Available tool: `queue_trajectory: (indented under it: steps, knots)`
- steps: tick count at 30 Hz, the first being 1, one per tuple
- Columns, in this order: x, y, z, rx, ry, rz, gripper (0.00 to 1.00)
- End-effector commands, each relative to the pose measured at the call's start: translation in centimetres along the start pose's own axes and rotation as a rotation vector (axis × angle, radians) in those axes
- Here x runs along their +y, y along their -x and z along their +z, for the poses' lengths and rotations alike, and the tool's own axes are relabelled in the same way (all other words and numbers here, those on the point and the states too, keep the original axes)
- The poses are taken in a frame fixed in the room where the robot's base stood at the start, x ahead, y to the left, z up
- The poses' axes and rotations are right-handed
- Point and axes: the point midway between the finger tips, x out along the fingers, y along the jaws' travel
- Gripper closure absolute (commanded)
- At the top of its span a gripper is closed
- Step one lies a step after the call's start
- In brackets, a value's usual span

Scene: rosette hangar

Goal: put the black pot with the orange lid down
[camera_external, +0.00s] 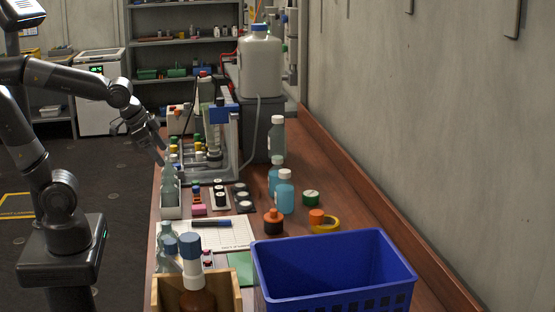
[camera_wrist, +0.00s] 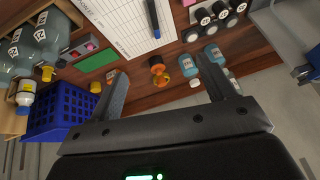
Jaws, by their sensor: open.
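The black pot with the orange lid (camera_external: 273,222) stands upright on the wooden bench, left of a yellow tape ring (camera_external: 325,226). In the wrist view the pot (camera_wrist: 157,68) shows from above, small and between the open fingers in the picture. My gripper (camera_external: 162,156) is open and empty, above the left edge of the bench, well apart from the pot. Its two fingers also show spread in the wrist view (camera_wrist: 160,64). An orange-capped thing (camera_external: 317,215) sits at the tape ring.
A blue crate (camera_external: 330,262) and a wooden box of bottles (camera_external: 238,292) fill the front. Blue bottles (camera_external: 285,193) stand behind the pot. A green-topped jar (camera_external: 310,198) is to its right. A paper sheet with a pen (camera_external: 211,223) lies left.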

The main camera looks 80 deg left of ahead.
Motion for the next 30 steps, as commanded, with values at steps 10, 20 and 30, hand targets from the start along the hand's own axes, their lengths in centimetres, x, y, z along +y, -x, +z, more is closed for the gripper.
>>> queue_trajectory:
  steps: [10,20,30]
  knots:
    - [0.0,4.0,6.7,0.014,0.093,0.091,0.24]
    - [0.0,4.1,7.3,0.012,0.101,0.101,0.24]
    - [0.0,4.1,7.2,0.013,0.101,0.101,0.24]
